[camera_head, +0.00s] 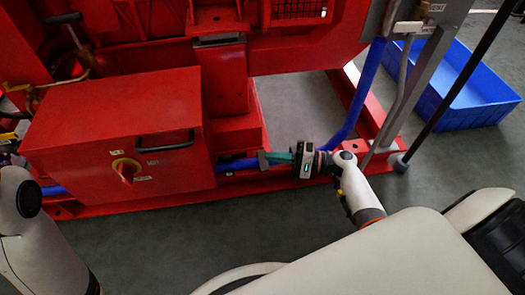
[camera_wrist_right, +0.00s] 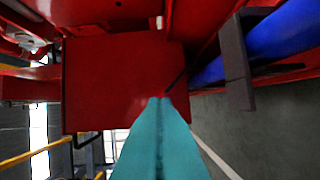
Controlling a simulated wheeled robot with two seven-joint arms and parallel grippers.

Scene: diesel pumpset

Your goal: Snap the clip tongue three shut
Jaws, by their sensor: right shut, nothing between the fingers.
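My right gripper (camera_head: 274,157) points left along the blue hose (camera_head: 236,165) low on the red frame. Its teal fingers are shut together with nothing between them; they also show in the right wrist view (camera_wrist_right: 158,102). A grey flat piece (camera_head: 263,160), which looks like a clip tongue, stands at the hose beside the fingertips. In the right wrist view the grey piece (camera_wrist_right: 235,65) sits across the blue hose (camera_wrist_right: 280,38), to the right of the fingers with a gap. I cannot tell its number or whether it is latched. My left arm shows at the lower left, without its gripper.
A red box (camera_head: 115,125) with a black handle and a yellow-red switch stands left of the gripper. The red base rail (camera_head: 350,146) runs behind my right wrist. A blue crate (camera_head: 465,90) and a grey post are at the right. Grey floor in front is open.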

